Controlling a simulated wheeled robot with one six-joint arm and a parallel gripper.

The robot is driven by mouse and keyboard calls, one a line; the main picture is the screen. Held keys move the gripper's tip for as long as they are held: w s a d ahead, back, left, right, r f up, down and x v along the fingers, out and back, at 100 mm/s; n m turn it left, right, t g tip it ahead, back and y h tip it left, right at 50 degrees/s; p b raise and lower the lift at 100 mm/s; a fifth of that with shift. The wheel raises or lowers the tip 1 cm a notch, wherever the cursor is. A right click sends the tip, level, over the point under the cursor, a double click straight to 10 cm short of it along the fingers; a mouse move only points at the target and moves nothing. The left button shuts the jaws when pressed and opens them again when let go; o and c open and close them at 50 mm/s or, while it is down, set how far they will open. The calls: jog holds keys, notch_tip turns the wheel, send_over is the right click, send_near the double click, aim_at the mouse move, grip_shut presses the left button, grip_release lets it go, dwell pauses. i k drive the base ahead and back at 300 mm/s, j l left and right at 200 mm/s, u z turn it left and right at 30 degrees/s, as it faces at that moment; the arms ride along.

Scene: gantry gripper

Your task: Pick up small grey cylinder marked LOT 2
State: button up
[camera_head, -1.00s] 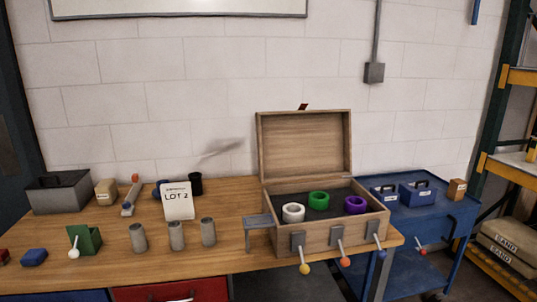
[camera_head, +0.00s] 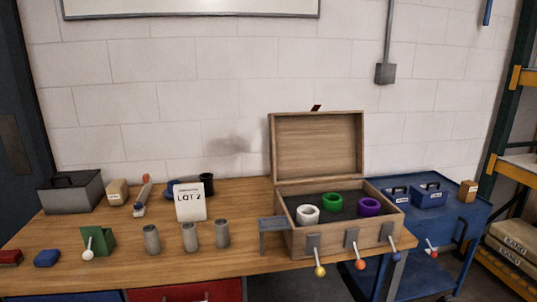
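A white card reading LOT 2 (camera_head: 190,203) stands on the wooden workbench (camera_head: 110,262). In front of it are three small grey cylinders in a row: a left one (camera_head: 152,239), a middle one (camera_head: 190,237) and a right one (camera_head: 222,234). They stand upright, slightly apart. No marking is readable on the cylinders themselves; the card stands just behind the middle one. My gripper is not visible in this view.
An open wooden box (camera_head: 318,146) holds a white ring (camera_head: 307,214), a green ring (camera_head: 332,203) and a purple ring (camera_head: 370,207). Colored-ball levers project from its front. A green block (camera_head: 100,241) stands left of the cylinders. A blue cart (camera_head: 450,213) stands at right.

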aim_at(189, 229)
jog(key=i+j, duration=0.15)
jog(key=j, duration=0.2)
jog(key=i+j, duration=0.2)
jog(key=j, duration=0.15)
jog(key=i+j+z, duration=0.1)
jog(key=j, duration=0.2)
jog(key=i+j, duration=0.2)
jog(key=j, duration=0.2)
jog(key=i+j+z, duration=0.1)
jog(key=j, duration=0.25)
jog(key=i, duration=0.05)
